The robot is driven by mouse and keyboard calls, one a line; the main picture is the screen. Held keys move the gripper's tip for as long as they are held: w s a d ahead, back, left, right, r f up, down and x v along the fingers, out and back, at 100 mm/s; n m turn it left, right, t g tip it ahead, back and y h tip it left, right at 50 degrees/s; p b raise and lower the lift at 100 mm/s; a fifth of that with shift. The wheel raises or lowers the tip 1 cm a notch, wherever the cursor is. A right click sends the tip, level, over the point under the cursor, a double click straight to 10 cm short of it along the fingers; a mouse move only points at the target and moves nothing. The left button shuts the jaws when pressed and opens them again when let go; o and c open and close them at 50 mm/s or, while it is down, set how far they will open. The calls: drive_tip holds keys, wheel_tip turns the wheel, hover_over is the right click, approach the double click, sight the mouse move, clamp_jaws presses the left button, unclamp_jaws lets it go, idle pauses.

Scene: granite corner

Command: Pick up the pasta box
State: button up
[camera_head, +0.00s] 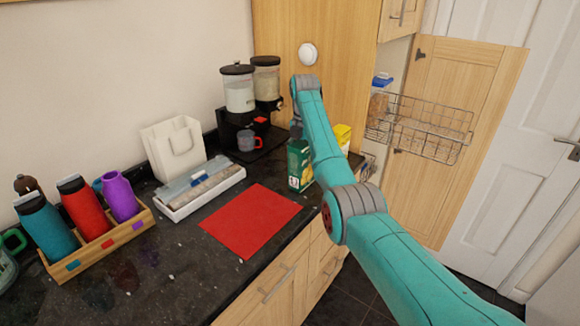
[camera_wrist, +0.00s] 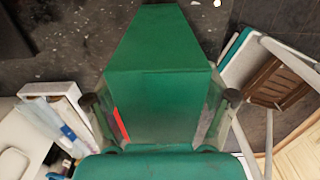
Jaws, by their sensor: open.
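A tall green box (camera_head: 299,166) stands on the dark counter in the head view, partly behind my arm. I take it for the pasta box, though its label is too small to read. In the wrist view a green box (camera_wrist: 158,95) fills the middle, very close to the camera. My gripper (camera_wrist: 160,97) is open, with one finger on each side of this box. I cannot tell whether the fingers touch it. In the head view my gripper is hidden behind my arm.
A yellow package (camera_head: 343,137) stands right of my arm. Dispensers (camera_head: 238,90) stand behind. An open cupboard door (camera_head: 465,110) carries a wire basket (camera_head: 430,142).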

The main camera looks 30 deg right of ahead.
drive_tip(key=shift+d+f, duration=0.15)
drive_tip(key=shift+f, duration=0.45)
drive_tip(key=shift+c, duration=0.2)
drive_tip(key=c, duration=1.4)
drive_tip(key=shift+r, duration=0.1)
